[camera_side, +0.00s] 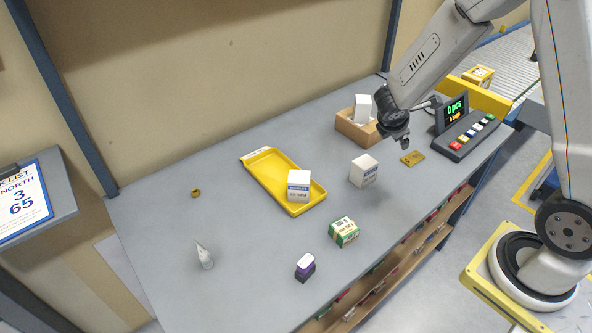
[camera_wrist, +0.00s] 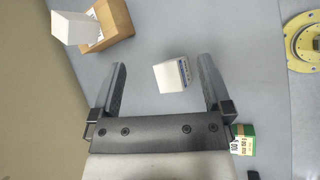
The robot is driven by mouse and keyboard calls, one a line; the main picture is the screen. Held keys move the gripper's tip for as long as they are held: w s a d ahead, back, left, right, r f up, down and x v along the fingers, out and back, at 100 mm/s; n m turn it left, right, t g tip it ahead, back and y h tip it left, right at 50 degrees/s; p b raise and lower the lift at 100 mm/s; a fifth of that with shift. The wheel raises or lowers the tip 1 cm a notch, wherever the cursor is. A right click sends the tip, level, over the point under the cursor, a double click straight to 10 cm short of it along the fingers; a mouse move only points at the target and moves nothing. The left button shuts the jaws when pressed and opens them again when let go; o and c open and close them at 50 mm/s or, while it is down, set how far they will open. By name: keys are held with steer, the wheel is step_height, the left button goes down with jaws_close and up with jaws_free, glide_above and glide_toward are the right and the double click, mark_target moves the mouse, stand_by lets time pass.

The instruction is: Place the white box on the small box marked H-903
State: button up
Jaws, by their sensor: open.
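A white box (camera_side: 363,171) with printing on its side stands alone on the grey table. In the wrist view this white box (camera_wrist: 170,76) shows between the fingertips, with clear space to each. My gripper (camera_side: 402,141) is open and empty, above and to the right of it in the side view; both fingers show in the wrist view (camera_wrist: 162,62). A second white box (camera_side: 298,184) with a blue label stands on the yellow tray (camera_side: 262,163). A third white box (camera_side: 363,106) stands in an open cardboard box (camera_side: 349,127). I cannot read H-903 on any box.
A green-and-white box (camera_side: 344,232) and a dark purple item with a white top (camera_side: 305,267) stand near the front edge. A yellow card (camera_side: 412,158) lies by the button panel (camera_side: 467,138). A tape roll (camera_side: 196,193) and a pale tube (camera_side: 204,256) are at left.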

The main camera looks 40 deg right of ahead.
steer(key=s+a+r+m+y, duration=0.3)
steer(key=s+a+m+y, duration=0.4)
steer(key=s+a+m, duration=0.3)
steer(key=a+m, duration=0.4)
steer(key=a, duration=0.1)
steer(key=shift+r, duration=0.15)
